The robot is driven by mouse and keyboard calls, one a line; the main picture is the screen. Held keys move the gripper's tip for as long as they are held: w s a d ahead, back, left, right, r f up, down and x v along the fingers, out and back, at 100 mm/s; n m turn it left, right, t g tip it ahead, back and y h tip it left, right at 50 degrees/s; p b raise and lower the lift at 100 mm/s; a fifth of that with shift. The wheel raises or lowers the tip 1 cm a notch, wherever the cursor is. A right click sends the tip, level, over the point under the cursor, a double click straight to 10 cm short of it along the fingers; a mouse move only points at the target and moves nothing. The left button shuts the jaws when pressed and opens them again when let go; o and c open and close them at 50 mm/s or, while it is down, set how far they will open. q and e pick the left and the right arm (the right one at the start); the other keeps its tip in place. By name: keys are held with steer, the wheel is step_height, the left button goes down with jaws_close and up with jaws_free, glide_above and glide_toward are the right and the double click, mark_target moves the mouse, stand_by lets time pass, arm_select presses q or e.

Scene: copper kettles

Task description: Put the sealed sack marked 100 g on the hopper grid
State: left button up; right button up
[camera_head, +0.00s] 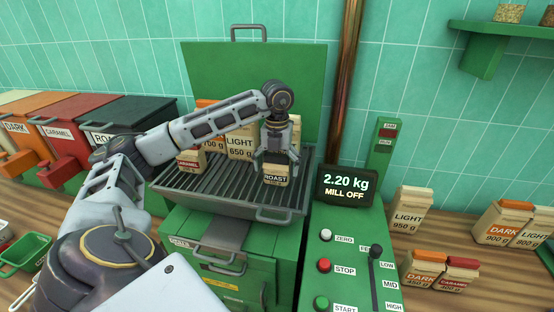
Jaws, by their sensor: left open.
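The hopper grid (215,193) is a dark slatted tray on the green mill. A small sack labelled ROAST (275,180) stands on its right part; its weight print is too small to read surely. My left gripper (277,160) is open, pointing down over the top of this sack with its fingers around or just beside it. Behind stand a LIGHT 650 g sack (240,147), an orange-topped sack (211,143) whose label is partly hidden by my arm, and a CARAMEL sack (187,162). My right gripper is not in view.
The display (346,187) reads 2.20 kg, MILL OFF. Right of the control panel (350,260) stand LIGHT (408,212), DARK (497,228) and other sacks. Coloured bins (65,130) line the left. The green lid (255,75) stands up behind the grid.

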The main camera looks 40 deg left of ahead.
mark_target(277, 154)
arm_select(q)
steer(key=shift+r, duration=0.1)
steer(key=shift+r, duration=0.15)
step_height(277, 154, up, 5)
steer(key=shift+r, duration=0.1)
step_height(277, 154, up, 2)
steer(key=shift+r+p, duration=1.15)
steer(key=shift+r, duration=1.15)
